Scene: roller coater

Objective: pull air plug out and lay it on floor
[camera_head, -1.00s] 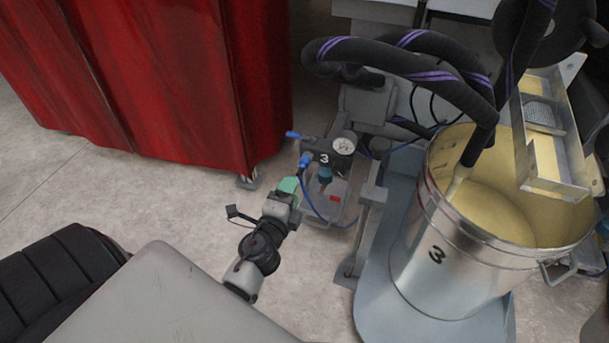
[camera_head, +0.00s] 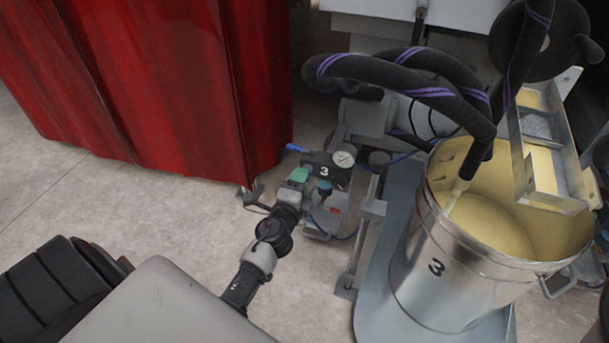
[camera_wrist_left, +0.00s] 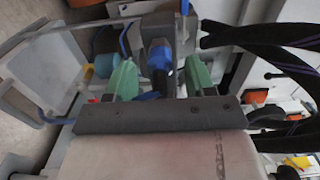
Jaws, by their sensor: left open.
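The air plug (camera_wrist_left: 160,56) shows in the left wrist view as a blue-and-dark fitting between the two green fingertips of my left gripper (camera_wrist_left: 160,77). The gripper is open, with a fingertip on each side of the plug and visible gaps. In the head view my left gripper (camera_head: 299,176) is at the left side of the air unit marked 3 (camera_head: 322,170), and it hides the plug. The unit has a round gauge (camera_head: 344,158) and a blue lever (camera_head: 295,148). My right gripper is not in view.
A red curtain (camera_head: 150,90) hangs at the left. Bare grey floor (camera_head: 150,215) lies in front of the curtain.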

